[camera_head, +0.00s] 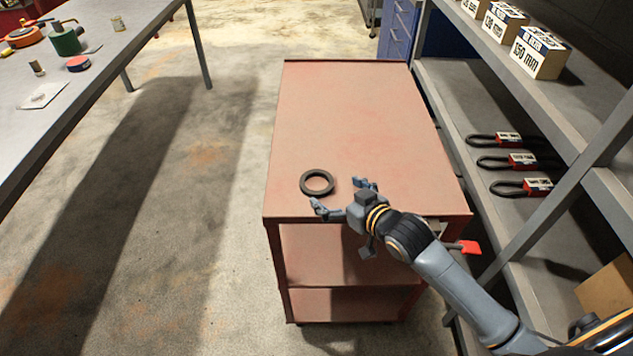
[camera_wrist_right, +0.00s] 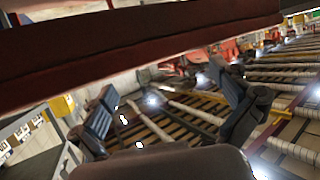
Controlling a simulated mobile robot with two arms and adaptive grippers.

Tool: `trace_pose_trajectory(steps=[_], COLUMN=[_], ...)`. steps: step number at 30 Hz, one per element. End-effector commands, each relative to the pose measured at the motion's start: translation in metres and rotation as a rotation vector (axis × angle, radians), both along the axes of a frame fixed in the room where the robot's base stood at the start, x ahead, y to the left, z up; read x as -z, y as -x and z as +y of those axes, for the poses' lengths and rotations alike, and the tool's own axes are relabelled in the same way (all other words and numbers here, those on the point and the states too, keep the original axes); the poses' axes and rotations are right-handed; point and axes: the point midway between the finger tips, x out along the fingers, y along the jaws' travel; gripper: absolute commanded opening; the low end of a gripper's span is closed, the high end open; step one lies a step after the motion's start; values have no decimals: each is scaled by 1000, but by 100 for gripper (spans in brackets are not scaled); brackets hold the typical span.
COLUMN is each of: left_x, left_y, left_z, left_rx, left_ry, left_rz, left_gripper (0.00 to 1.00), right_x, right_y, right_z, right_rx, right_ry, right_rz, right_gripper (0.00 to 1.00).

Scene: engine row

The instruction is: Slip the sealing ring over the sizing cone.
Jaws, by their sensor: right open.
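The sealing ring (camera_head: 317,182), black and thick, lies flat near the front-left corner of the red cart top (camera_head: 345,110). My right gripper (camera_head: 340,196) is open and empty at the cart's front edge, just in front and to the right of the ring. One fingertip is close below the ring in the picture; I cannot tell if it touches. In the right wrist view, the open fingers (camera_wrist_right: 168,108) show under a dark red edge of the cart (camera_wrist_right: 140,40), and the ring is not seen there. I cannot make out a sizing cone. My left gripper is out of view.
The cart top is otherwise bare. A grey shelf (camera_head: 480,110) at right holds boxes (camera_head: 540,55) and several packaged black belts (camera_head: 520,160). A grey table (camera_head: 60,120) at left bears a green can (camera_head: 66,41) and small items. Open floor lies between.

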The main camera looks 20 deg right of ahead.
Motion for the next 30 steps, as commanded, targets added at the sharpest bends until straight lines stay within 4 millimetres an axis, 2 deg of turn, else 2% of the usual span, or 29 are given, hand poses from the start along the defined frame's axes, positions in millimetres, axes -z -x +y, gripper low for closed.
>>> trace_pose_trajectory(steps=[4,12,22,27,30], left_x=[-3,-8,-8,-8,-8], left_y=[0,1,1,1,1], left_z=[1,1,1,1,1], left_rx=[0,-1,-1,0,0], left_ry=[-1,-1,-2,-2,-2], left_rz=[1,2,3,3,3], left_gripper=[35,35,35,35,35], right_x=[2,15,18,18,18], right_y=[-9,-42,-47,-47,-47], right_z=[5,19,21,21,21], right_rx=[0,0,0,0,0], right_ry=[-1,-1,1,1,1], right_rz=[-1,-1,1,1,1], right_gripper=[100,100,100,65,50])
